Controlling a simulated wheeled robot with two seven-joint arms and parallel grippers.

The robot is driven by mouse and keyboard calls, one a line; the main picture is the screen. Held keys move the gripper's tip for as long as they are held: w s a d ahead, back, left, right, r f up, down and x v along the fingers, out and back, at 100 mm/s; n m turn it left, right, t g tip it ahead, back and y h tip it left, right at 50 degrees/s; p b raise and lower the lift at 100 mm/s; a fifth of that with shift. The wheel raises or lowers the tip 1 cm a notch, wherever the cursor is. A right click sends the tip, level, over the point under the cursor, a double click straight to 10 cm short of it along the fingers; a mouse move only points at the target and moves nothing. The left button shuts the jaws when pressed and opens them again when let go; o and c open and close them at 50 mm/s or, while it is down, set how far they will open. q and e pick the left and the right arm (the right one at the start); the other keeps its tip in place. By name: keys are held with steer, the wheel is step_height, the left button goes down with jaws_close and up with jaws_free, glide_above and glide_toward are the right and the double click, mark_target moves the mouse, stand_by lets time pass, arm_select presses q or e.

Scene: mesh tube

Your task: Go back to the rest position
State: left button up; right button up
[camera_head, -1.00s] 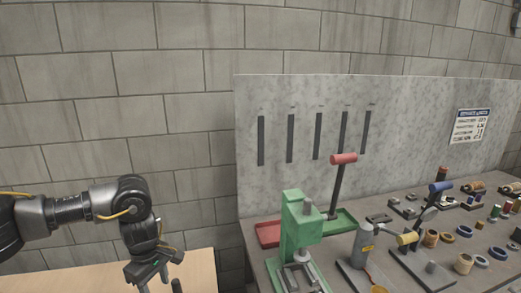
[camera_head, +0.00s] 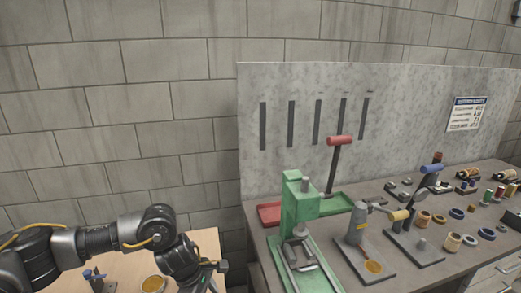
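My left arm comes in from the left, and my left gripper (camera_head: 207,276) hangs down at the bottom edge, over the light wooden table (camera_head: 208,244). Its fingertips are cut off by the frame, so I cannot tell whether it is open or shut, or whether it holds anything. My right gripper is not in view.
A green press (camera_head: 298,215) with a red handle (camera_head: 339,140) stands on the grey bench (camera_head: 350,195). Several small tools and rings lie to its right. A blue-handled tool (camera_head: 95,277) and a yellow-filled round piece (camera_head: 154,284) are on the wooden table.

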arm_select(q)
steer(key=s+d+n+t+h, duration=0.2)
steer(key=s+d+n+h, duration=0.15)
steer(key=d+n, duration=0.45)
steer(key=s+d+n+t+h, duration=0.1)
steer(key=s+d+n+h, duration=0.3)
steer(key=d, duration=0.6)
steer(key=s+a+f+n+t+y, duration=0.25)
steer(key=a+n, duration=0.55)
steer(key=n, duration=0.7)
steer(key=s+a+f+n+t+y, duration=0.3)
steer(key=a+n, duration=0.5)
steer(key=n, duration=0.7)
steer(key=s+a+f+n+g+y, duration=0.2)
steer(key=s+a+n+g+y, duration=0.1)
steer(key=s+a+n, duration=0.35)
steer(key=s+a+f+n+g+y, duration=0.2)
steer(key=s+a+f+n+g, duration=0.1)
steer(key=s+a+n, duration=0.4)
step_height(320, 180, down, 26)
steer(key=s+f+m+g+b, duration=0.1)
steer(key=s+m, duration=0.1)
steer(key=s+a+f+g+b, duration=0.1)
steer(key=s+a+f, duration=0.1)
steer(key=s+f, duration=1.4)
steer(key=shift+s+f, duration=0.35)
steer(key=shift+s, duration=0.05)
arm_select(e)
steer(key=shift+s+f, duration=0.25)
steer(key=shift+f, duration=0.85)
